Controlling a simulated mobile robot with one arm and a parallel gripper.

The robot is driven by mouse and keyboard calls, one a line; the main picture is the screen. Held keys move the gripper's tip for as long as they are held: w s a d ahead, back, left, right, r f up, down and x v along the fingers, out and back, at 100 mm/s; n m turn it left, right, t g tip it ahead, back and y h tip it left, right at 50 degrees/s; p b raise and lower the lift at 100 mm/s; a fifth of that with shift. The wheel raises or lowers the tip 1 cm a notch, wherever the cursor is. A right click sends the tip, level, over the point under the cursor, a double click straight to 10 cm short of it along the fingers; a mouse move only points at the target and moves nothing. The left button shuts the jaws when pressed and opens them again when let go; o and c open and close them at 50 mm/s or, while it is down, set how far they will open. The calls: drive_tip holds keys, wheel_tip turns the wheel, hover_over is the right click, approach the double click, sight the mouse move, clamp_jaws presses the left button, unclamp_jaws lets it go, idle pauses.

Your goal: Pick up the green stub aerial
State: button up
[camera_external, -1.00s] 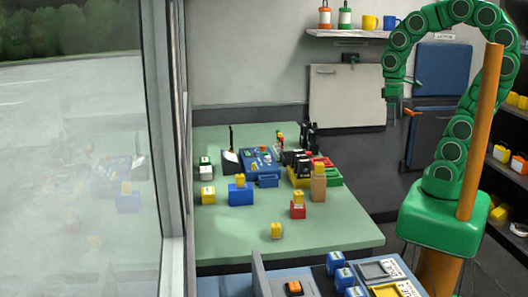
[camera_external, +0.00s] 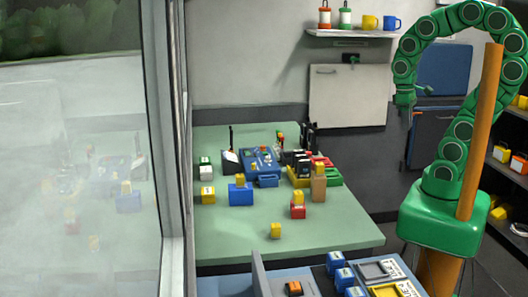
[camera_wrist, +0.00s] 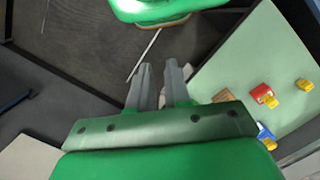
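My gripper (camera_external: 404,100) hangs in the air to the right of the green-topped table (camera_external: 340,227), well above and apart from it. In the wrist view its two grey fingers (camera_wrist: 162,92) stand apart with a gap between them and nothing held. I cannot pick out the green stub aerial for certain. Several upright black radio-like items (camera_external: 303,158) stand at the back of the table, and small coloured parts (camera_external: 279,139) beside them are too small to tell apart.
A blue case (camera_external: 268,181), a green tray (camera_external: 334,179) and several coloured blocks, such as a yellow one (camera_external: 276,230), are on the table. A window frame borders the left. A shelf (camera_external: 350,34) with lanterns and mugs hangs behind. The table's front right is clear.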

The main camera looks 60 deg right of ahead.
drive_tip(key=shift+w, duration=0.1)
drive_tip(key=n+t+h, duration=0.2)
drive_tip(key=n+h, duration=1.1)
drive_tip(key=n, duration=0.5)
hover_over(276, 144)
drive_tip(key=a, duration=0.7)
wheel_tip(276, 144, down, 20)
drive_tip(key=shift+a+f, duration=0.15)
drive_tip(key=shift+f, duration=0.1)
drive_tip(key=shift+x, duration=3.85)
drive_tip(key=shift+r, duration=0.2)
clamp_jaws()
